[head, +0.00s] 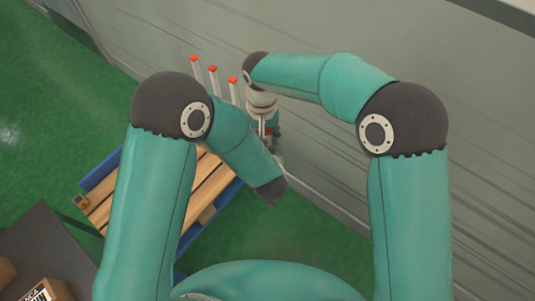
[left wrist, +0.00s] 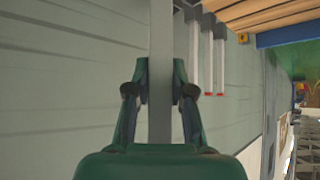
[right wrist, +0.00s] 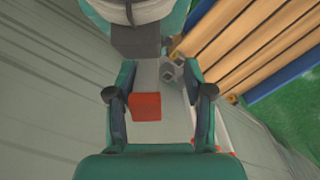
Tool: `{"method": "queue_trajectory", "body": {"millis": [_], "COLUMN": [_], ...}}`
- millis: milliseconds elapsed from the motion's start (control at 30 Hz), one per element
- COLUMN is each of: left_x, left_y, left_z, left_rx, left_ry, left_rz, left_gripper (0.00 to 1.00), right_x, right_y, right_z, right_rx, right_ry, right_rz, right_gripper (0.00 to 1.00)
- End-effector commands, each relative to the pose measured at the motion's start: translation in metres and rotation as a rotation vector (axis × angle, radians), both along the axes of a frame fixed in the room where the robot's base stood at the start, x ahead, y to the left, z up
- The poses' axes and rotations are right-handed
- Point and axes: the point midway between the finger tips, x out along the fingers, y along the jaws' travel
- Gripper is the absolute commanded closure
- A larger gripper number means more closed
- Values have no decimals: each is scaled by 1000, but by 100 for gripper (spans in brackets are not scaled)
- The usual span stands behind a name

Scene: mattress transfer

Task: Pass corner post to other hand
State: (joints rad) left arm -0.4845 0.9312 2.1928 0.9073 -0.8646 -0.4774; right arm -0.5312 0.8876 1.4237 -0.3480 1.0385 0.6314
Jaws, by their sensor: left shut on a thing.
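The corner post is a pale square bar (left wrist: 160,30) with a red end cap (right wrist: 146,107). My left gripper (left wrist: 159,78) is shut on the bar, with one finger on each side of it. In the right wrist view, my right gripper (right wrist: 158,78) is open, and its fingers stand on either side of the post near the red cap, with gaps at both sides. In the head view the two grippers meet near the wall, where a small red patch (head: 268,131) shows; most of the held post is hidden by my arms there.
Several other pale posts with red tips (head: 212,69) stand by the pallet, also visible in the left wrist view (left wrist: 207,60). The wooden pallet with blue edges (head: 102,208) is below. A grey wall (head: 320,25) runs close behind. A dark table (head: 45,240) holds boxes at lower left.

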Motion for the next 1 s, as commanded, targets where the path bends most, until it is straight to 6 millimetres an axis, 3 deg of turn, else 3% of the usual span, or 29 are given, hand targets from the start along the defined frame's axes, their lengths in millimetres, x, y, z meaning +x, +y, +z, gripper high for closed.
{"method": "queue_trajectory", "body": {"millis": [267,600,800,1000], "left_x": [0,0,0,0], "left_y": [1,1,1,1], "left_z": [0,0,0,0], "left_rx": [0,0,0,0], "left_ry": [-1,-1,-1,-1], "left_rz": [3,4,4,4], "left_gripper": [100,100,100,100], "right_x": [1,2,2,8], "right_y": [0,0,0,-9], "right_z": [16,81,110,109], "right_rx": [0,2,1,7], "right_ry": [-2,-4,-1,-8], "right_rz": [0,0,0,8], "right_gripper": [48,48,48,48]}}
